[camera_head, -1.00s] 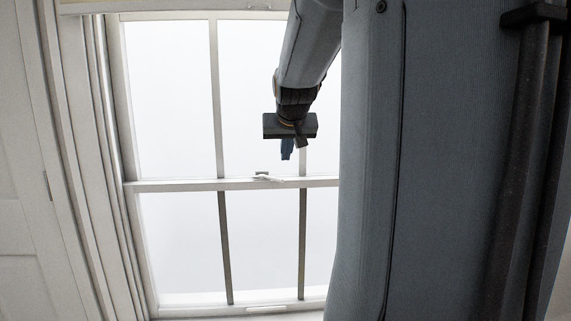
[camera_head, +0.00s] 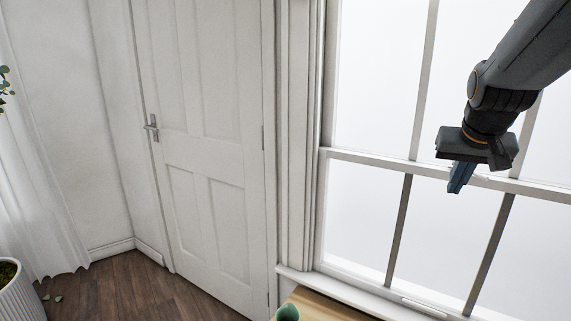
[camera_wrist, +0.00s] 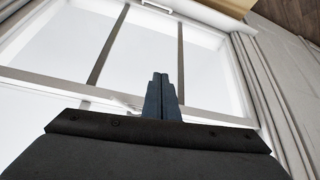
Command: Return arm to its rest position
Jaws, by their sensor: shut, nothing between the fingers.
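My gripper (camera_head: 458,188) hangs at the upper right of the head view, in front of the window (camera_head: 385,130). Its fingers are together and point downward, with nothing held. My arm (camera_head: 535,55) comes in from the top right corner above it. In the wrist view my gripper (camera_wrist: 161,80) also shows shut and empty, with the window (camera_wrist: 145,50) beyond it. The fingers look apart from the window and frame.
A closed white door (camera_head: 215,130) with a metal handle stands left of the window. A white ribbed planter (camera_head: 20,298) and a white curtain (camera_head: 45,200) are at the far left. A wooden top (camera_head: 325,308) shows at the bottom edge. Dark wood floor (camera_head: 125,290) lies open between.

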